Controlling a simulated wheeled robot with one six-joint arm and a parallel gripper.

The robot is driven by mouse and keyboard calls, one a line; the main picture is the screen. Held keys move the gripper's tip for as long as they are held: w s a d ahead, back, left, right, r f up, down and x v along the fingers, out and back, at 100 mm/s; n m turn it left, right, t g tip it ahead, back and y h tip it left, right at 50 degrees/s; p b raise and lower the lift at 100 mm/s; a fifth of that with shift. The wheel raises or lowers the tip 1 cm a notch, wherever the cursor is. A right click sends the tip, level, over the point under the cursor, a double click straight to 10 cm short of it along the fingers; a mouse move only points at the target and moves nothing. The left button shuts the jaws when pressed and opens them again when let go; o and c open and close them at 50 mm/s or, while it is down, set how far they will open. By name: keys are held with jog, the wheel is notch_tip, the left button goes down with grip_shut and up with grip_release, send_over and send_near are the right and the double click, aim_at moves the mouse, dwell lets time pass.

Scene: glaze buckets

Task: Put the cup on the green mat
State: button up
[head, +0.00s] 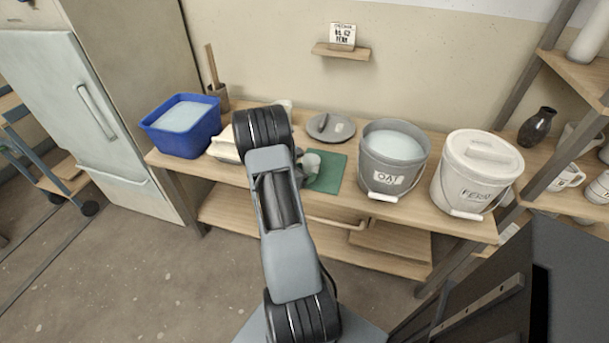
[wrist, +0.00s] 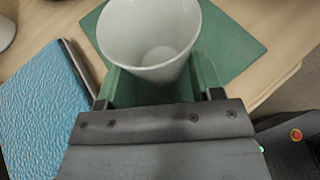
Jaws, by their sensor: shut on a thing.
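A white cup (wrist: 150,35) sits between the green fingers of my gripper (wrist: 157,85) in the wrist view, its open mouth facing the camera. The cup looks empty. In the head view the cup (head: 311,161) shows just right of my arm, with my gripper (head: 301,172) partly hidden behind the arm. The green mat (head: 328,173) lies flat on the wooden bench; it also shows behind the cup in the wrist view (wrist: 232,45). The cup overlaps the mat's left part in the head view. I cannot tell whether it touches the mat.
A grey bucket marked OAT (head: 393,175) is close on the mat's right, then a white lidded bucket (head: 475,180). A blue tub (head: 182,140) is at the left.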

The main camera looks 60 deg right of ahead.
jog(key=shift+f, duration=0.25)
jog(key=shift+f, duration=0.1)
jog(key=shift+f, duration=0.15)
jog(key=o, duration=1)
jog(key=shift+w+a+r, duration=0.1)
jog(key=shift+a+r, duration=0.1)
jog(key=shift+r, duration=0.2)
jog(key=s+a+r+m+t+y, duration=0.1)
jog(key=a+r+m+y, duration=0.3)
jog(key=a, duration=0.9)
jog(key=s+a+r+m+t+y, duration=0.1)
jog(key=a+r+m+t+y, duration=0.2)
jog(key=a, duration=1.1)
jog(key=s+a+r+m+t+y+p, duration=0.1)
jog(key=a+r+m+y, duration=0.5)
jog(key=a+r, duration=0.6)
jog(key=shift+a+r+m+t, duration=0.15)
jog(key=shift+a+m+t, duration=0.55)
jog(key=shift+a+m, duration=0.5)
